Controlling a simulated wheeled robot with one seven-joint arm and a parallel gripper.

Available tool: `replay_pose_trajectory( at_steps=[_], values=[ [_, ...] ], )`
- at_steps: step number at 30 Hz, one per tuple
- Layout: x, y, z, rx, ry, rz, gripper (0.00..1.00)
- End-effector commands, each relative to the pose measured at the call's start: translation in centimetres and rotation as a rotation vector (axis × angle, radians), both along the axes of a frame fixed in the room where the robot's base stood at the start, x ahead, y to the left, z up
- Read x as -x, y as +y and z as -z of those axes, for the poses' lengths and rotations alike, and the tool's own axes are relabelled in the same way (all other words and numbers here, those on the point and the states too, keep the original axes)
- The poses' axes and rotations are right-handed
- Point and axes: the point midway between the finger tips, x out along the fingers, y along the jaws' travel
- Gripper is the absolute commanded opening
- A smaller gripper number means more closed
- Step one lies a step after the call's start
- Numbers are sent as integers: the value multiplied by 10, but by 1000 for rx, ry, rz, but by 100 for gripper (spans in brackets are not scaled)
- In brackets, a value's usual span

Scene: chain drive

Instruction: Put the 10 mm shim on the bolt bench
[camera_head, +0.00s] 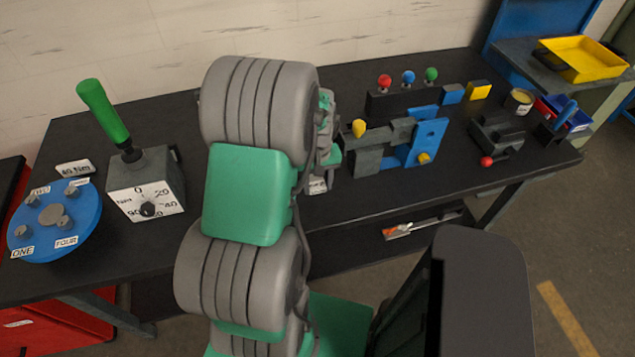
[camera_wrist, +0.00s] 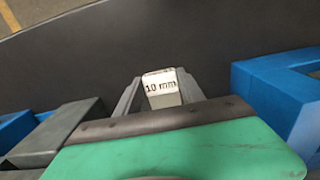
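The 10 mm shim (camera_wrist: 162,87) is a small light grey block with a white label reading "10 mm". In the wrist view it sits between the two grey fingers of my gripper (camera_wrist: 160,92), with no clear gap on either side. In the head view my gripper is mostly hidden behind my arm, and a small white label (camera_head: 317,186) shows below it, over the black bench (camera_head: 370,205). I cannot tell whether the shim touches the bench top. No bench carries a readable name as the bolt bench.
Blue and grey blocks with a yellow knob (camera_head: 359,128) stand right of my gripper. A torque dial box (camera_head: 146,184) with a green handle and a blue numbered disc (camera_head: 54,222) are at left. A side bench at right holds a yellow tray (camera_head: 585,58). The bench's front middle is clear.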

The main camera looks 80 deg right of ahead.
Motion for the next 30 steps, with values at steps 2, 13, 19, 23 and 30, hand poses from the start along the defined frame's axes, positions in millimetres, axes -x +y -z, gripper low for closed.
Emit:
replay_pose_trajectory(
  at_steps=[2, 13, 19, 23, 30],
  values=[
    [0, 0, 0, 0, 0, 0, 52],
    [0, 0, -1, 0, 0, 0, 67],
    [0, -1, -16, 4, 0, 0, 67],
    [0, -1, -46, 7, 0, 0, 67],
    [0, -1, -104, 4, 0, 0, 67]
  ],
)
